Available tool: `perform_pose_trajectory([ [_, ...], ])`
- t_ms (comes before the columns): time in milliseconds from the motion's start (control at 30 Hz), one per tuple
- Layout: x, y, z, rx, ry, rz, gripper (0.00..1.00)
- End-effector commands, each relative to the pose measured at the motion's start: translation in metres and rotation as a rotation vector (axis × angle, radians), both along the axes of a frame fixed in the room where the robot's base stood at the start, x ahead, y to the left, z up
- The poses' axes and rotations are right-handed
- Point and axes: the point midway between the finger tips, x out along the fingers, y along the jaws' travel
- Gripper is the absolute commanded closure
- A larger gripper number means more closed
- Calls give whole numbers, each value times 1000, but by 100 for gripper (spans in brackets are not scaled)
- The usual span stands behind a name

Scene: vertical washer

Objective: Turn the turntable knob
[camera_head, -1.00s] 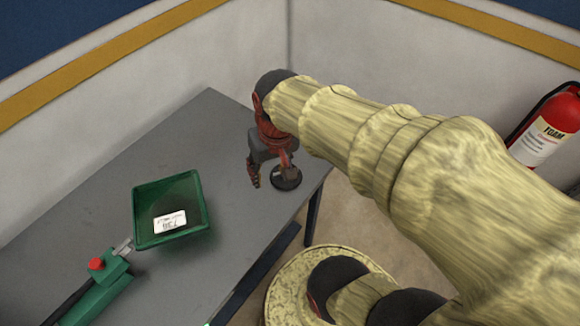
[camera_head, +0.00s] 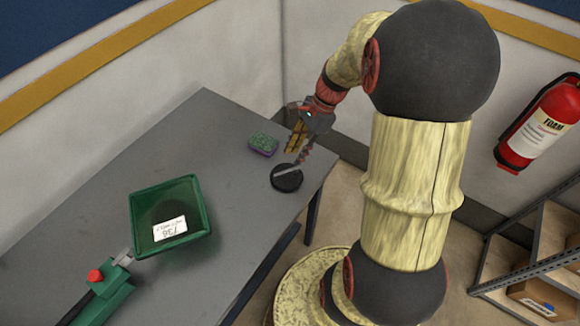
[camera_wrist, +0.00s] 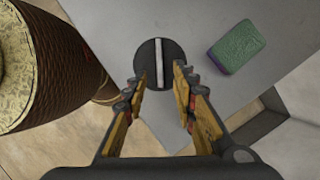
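The turntable knob (camera_head: 286,178) is a round black disc with a pale straight bar across its top. It sits on the grey table near its right edge. In the wrist view the knob (camera_wrist: 149,76) lies ahead of the fingertips, its bar running nearly up and down the picture. My gripper (camera_head: 300,150) is just behind and above the knob in the head view, tilted down toward it. It is open and empty; in the wrist view the two fingers (camera_wrist: 160,84) stand apart, either side of the bar's near end. Whether a fingertip touches the disc cannot be told.
A green and purple sponge-like block (camera_head: 263,143) lies beside the knob. A green bin (camera_head: 137,213) with a white label stands farther left, near a green device with a red button (camera_head: 95,276). Walls close the back. A fire extinguisher (camera_head: 540,125) hangs at right above shelving (camera_head: 530,262).

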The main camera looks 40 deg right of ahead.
Motion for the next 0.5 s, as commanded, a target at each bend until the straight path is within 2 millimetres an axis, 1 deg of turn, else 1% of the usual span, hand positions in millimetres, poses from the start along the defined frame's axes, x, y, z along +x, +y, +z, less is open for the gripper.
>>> perform_pose_trajectory([
  [300,3,18,-46,0,2,4,73],
  [500,5,26,-64,-1,1,4,73],
])
